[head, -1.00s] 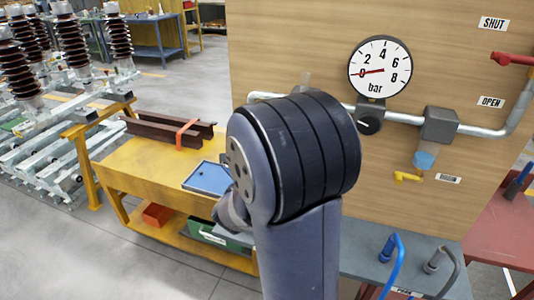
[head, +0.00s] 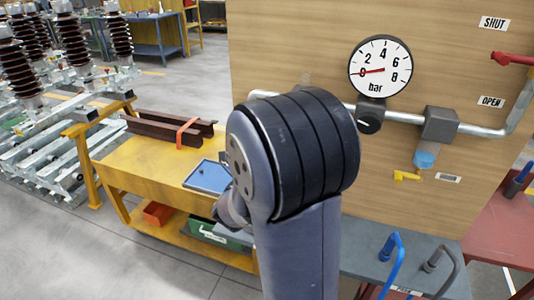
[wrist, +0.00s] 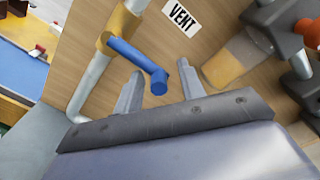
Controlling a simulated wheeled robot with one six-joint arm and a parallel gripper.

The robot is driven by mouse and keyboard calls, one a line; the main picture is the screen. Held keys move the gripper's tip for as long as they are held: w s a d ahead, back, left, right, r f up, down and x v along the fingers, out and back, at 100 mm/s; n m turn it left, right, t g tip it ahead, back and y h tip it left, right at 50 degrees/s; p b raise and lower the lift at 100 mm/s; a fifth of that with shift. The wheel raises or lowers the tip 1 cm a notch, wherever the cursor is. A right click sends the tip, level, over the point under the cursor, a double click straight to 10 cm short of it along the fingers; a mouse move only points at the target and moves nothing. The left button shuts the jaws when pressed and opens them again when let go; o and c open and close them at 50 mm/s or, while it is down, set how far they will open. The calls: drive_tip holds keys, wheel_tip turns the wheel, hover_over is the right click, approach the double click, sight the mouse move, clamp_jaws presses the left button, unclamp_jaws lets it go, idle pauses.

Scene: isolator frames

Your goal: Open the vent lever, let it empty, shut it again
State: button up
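The blue vent lever (wrist: 137,64) shows in the wrist view, on a brass-coloured valve body (wrist: 112,42) in a pale pipe, below the VENT label (wrist: 181,17). My gripper (wrist: 160,70) is open, with one finger on each side of the lever's free end. I cannot tell whether either finger touches it. In the head view the vent lever and my gripper are hidden behind my arm. The round gauge (head: 381,66) there has its red needle at 0 bar.
A red handle (head: 513,58) sits at the upper right of the wooden panel (head: 300,40), near the SHUT label (head: 494,23) and above the OPEN label (head: 491,102). In the wrist view a clear amber-bottomed bowl (wrist: 232,62) is right of my fingers.

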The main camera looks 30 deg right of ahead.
drive_tip(key=shift+s+a+f, duration=0.1)
drive_tip(key=v, duration=1)
drive_tip(key=shift+s+a+b, duration=0.2)
drive_tip(key=shift+b, duration=0.25)
drive_tip(key=shift+w, duration=0.1)
drive_tip(key=x, duration=1)
drive_tip(key=shift+w+d+f+p, duration=0.1)
drive_tip(key=shift+w+d+p, duration=0.05)
drive_tip(key=shift+d+p, duration=0.25)
drive_tip(key=shift+a, duration=0.1)
